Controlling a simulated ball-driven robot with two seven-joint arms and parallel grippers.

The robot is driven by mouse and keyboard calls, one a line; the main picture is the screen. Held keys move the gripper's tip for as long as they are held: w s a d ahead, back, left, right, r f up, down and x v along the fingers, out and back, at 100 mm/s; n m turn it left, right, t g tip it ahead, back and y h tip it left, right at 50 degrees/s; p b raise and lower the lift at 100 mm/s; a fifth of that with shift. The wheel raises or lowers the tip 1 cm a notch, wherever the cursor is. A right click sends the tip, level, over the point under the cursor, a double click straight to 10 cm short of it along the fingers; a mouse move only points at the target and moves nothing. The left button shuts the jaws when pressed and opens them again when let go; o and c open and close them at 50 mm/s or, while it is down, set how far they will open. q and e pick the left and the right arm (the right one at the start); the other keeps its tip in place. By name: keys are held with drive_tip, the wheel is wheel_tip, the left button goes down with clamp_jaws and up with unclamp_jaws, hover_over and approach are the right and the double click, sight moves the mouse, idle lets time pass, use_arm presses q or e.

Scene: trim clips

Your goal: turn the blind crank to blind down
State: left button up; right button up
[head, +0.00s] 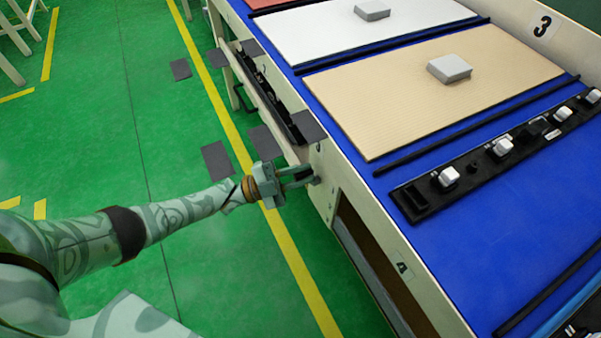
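My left gripper (308,177) reaches in from the left, at the near side of the long workbench (375,215). Its two dark fingers point right, and their tips are at or very close to the bench's cream side panel. A small dark part shows at the fingertips; I cannot tell whether it is the crank's handle or part of the fingers. No blind crank stands out clearly, and the gripper may hide it. I cannot tell whether the fingers are closed on anything. My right gripper is not in view.
A black rail with dark grey flaps (309,127) runs along the bench side beyond the gripper. On the blue bench top lie a tan panel (400,105), a white panel (330,35) and a black strip with several silver knobs (475,165). Green floor (100,130) is open at left.

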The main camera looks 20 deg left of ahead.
use_arm(q)
drive_tip(key=o, duration=0.4)
drive_tip(key=shift+c, duration=0.2)
drive_tip(key=shift+s+a+f, duration=0.15)
drive_tip(key=shift+s+a, duration=0.05)
drive_tip(key=shift+a, duration=0.05)
drive_tip(key=b+v, duration=0.2)
drive_tip(key=v, duration=1.3)
drive_tip(key=shift+s+a, duration=0.15)
drive_tip(key=shift+a, duration=0.1)
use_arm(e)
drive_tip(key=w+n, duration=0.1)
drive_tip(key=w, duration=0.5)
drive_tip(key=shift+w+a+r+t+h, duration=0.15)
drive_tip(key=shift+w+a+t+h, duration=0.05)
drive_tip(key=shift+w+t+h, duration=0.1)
